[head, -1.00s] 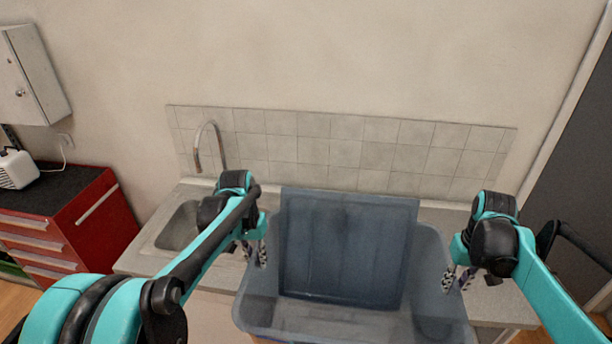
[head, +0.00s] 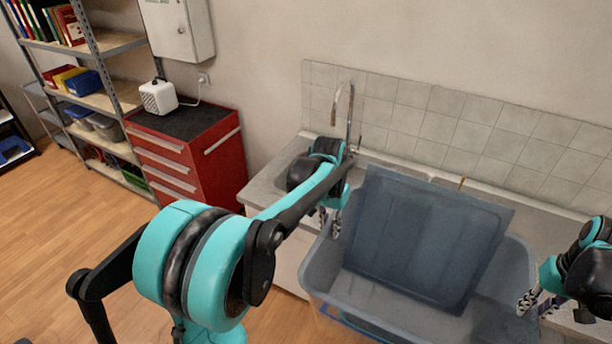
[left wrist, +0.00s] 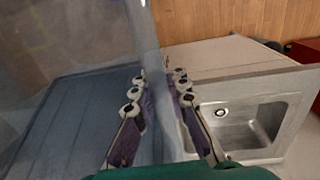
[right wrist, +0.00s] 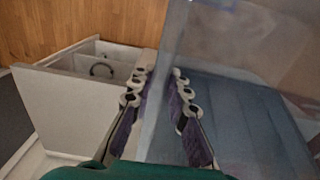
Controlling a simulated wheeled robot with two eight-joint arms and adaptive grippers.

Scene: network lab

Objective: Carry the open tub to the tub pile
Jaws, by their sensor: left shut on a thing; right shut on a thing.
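The open tub (head: 318,272) is a large blue-grey, see-through box at the lower right of the head view, in front of the sink counter. A darker ribbed blue panel (head: 425,240) stands tilted in it and rises above the rim. My left gripper (head: 330,222) is shut on the tub's left wall; the left wrist view shows its fingers (left wrist: 158,97) on both sides of the wall. My right gripper (head: 540,303) is shut on the opposite wall, its fingers (right wrist: 157,97) likewise astride it. I cannot make out a tub pile.
The counter (head: 268,182) with a tap (head: 350,108) runs behind the tub. A red drawer cabinet (head: 190,158) with a white device (head: 158,97) stands to the left. Shelving (head: 100,100) is further left. Wooden floor (head: 60,230) is free at left.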

